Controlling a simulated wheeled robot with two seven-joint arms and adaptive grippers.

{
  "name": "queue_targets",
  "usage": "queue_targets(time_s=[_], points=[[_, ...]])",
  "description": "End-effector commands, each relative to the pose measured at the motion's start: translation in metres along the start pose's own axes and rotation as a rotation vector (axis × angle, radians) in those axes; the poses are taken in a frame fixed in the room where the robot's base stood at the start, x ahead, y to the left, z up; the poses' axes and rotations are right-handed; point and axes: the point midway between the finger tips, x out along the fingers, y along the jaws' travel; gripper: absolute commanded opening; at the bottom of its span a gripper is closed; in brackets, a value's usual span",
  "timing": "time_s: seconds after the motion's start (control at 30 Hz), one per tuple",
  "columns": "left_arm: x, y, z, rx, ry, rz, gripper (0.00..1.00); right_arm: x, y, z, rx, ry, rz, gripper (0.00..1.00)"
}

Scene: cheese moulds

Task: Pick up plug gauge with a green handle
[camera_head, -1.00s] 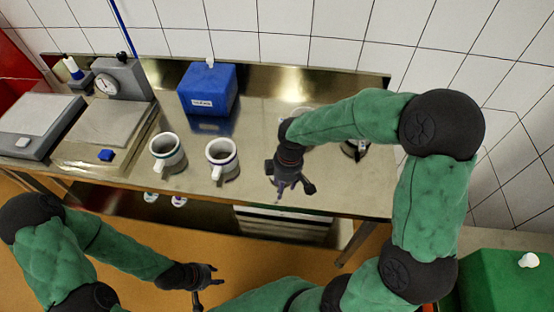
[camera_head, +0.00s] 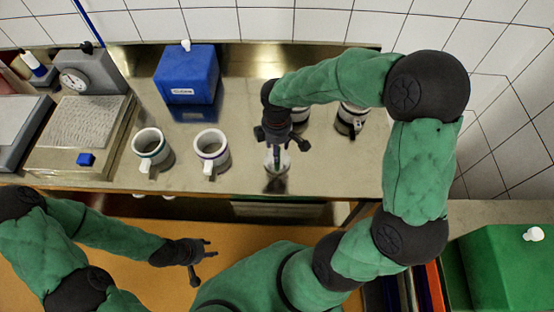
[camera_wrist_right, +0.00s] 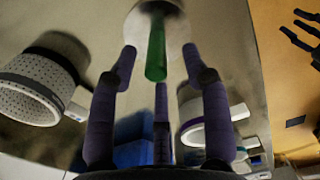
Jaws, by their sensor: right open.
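The plug gauge's green handle (camera_wrist_right: 156,48) points toward my right wrist camera, and its round pale base shows behind it. My right gripper (camera_wrist_right: 160,66) is open, with its fingers spread around the end of the handle; I cannot tell whether any finger touches it. In the head view my right gripper (camera_head: 279,148) is over the table's front part, and the gauge is mostly hidden beneath it. My left gripper (camera_head: 202,262) is open and empty in front of the table, low and away from the gauge.
Two white cups with handles (camera_head: 152,149) (camera_head: 211,150) stand left of my right gripper. A blue box (camera_head: 187,75) and a dial scale (camera_head: 82,75) stand further back. A perforated mould (camera_wrist_right: 37,88) is close by in the wrist view.

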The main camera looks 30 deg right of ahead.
Motion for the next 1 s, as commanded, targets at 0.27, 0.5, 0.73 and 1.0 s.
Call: queue_targets(time_s=[0.27,0.5,0.73,1.0], points=[[0.016,-0.006,-0.001,0.000,0.000,0.000,0.40,0.040,0.004,0.001,0.001,-0.001,-0.003,0.48],[0.017,-0.006,-0.001,0.000,0.000,0.000,0.40,0.047,0.004,0.001,0.000,0.001,-0.002,0.48],[0.017,-0.006,-0.001,0.000,0.000,0.000,0.40,0.047,0.004,0.001,0.000,0.001,-0.002,0.06],[0.017,-0.006,-0.001,0.000,0.000,0.000,0.40,0.046,0.004,0.000,0.000,0.002,0.000,0.00]])
